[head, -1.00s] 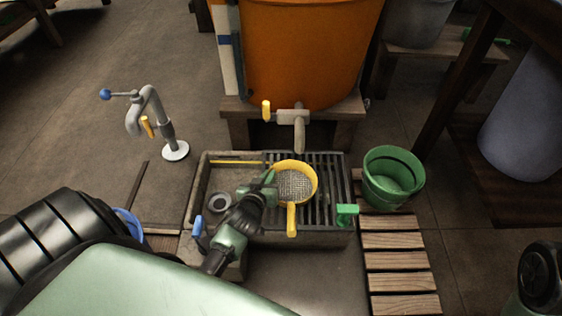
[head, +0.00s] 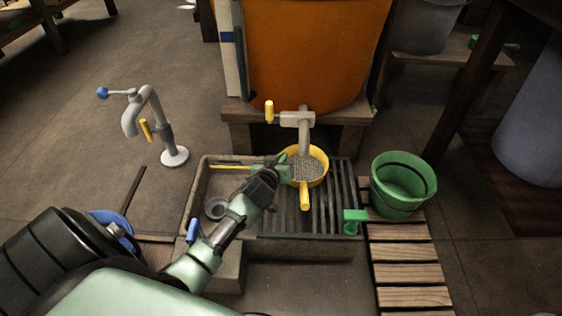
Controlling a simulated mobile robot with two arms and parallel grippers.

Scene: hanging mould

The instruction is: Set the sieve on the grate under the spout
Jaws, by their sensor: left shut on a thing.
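The yellow sieve (head: 305,172), with its mesh bowl and a short handle toward me, is over the left part of the dark slatted grate (head: 337,205) in the basin. The grey spout (head: 304,140) of the orange barrel comes down in front of the sieve's back rim and hides part of it. My left gripper (head: 283,168) is shut on the sieve's left rim; its fingertips are partly hidden. I cannot tell whether the sieve touches the grate. My right gripper is not in view.
A green bucket (head: 403,186) stands on wooden slats (head: 408,270) to the right. A grey stand-pipe (head: 174,156) rises at the left.

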